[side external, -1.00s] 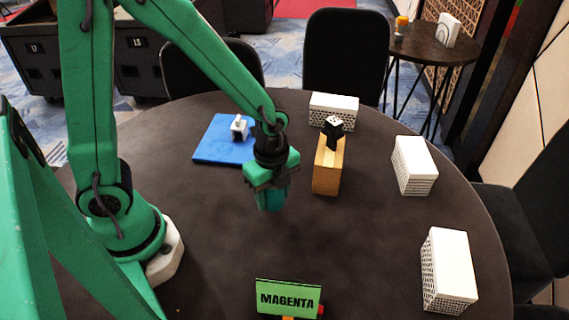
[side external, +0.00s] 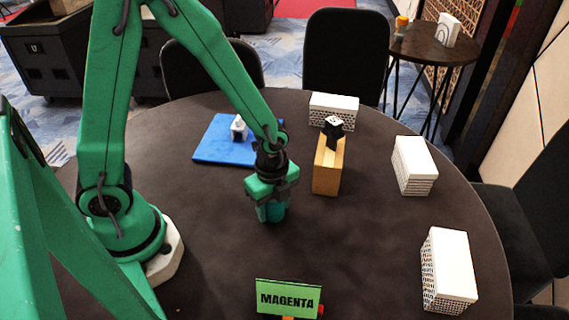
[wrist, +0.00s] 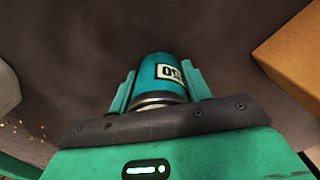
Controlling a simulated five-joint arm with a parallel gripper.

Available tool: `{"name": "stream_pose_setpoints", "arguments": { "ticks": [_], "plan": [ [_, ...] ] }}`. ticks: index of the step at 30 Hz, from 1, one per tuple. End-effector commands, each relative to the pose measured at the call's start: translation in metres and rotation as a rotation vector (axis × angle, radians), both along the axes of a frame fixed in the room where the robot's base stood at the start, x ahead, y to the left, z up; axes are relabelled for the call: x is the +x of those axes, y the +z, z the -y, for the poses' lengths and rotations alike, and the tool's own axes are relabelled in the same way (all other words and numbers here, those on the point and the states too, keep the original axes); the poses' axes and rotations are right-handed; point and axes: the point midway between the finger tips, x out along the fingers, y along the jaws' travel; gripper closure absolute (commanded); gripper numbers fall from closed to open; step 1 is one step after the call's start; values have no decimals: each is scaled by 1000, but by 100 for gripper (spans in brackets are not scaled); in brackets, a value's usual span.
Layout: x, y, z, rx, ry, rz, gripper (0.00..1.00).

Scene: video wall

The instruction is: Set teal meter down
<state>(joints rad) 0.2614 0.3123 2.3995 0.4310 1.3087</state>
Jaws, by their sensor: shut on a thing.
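The teal meter (wrist: 158,72) is a teal cylinder with a white label of dark characters, partly readable in the wrist view. My gripper (side external: 271,214) is shut on it, with one green finger on each side in the wrist view (wrist: 163,85). In the side view the teal meter (side external: 273,212) hangs upright below the gripper, mostly hidden by the fingers. It is low over the dark round table (side external: 370,240); I cannot tell whether its base touches the top.
A tan block (side external: 327,172) with a black object (side external: 334,128) on it stands close to the right. A blue mat (side external: 212,147) with a small white item (side external: 238,127) lies behind. White boxes (side external: 414,165) line the right side. A green MAGENTA sign (side external: 289,298) stands in front.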

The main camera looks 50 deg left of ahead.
Motion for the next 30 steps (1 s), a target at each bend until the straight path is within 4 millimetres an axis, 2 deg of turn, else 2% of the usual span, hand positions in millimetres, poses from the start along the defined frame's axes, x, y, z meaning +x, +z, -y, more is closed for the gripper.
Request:
{"name": "stream_pose_setpoints", "arguments": {
  "ticks": [5, 6, 9, 22, 30],
  "plan": [
    [0, -3, 0, 0, 0, -1, 80],
    [0, -3, 0, 0, 0, 0, 46],
    [0, -3, 0, 0, 0, 0, 30],
    [0, 0, 0, 0, 0, 1, 30],
    [1, 16, 0, -1, 0, 4, 30]
  ]
}}
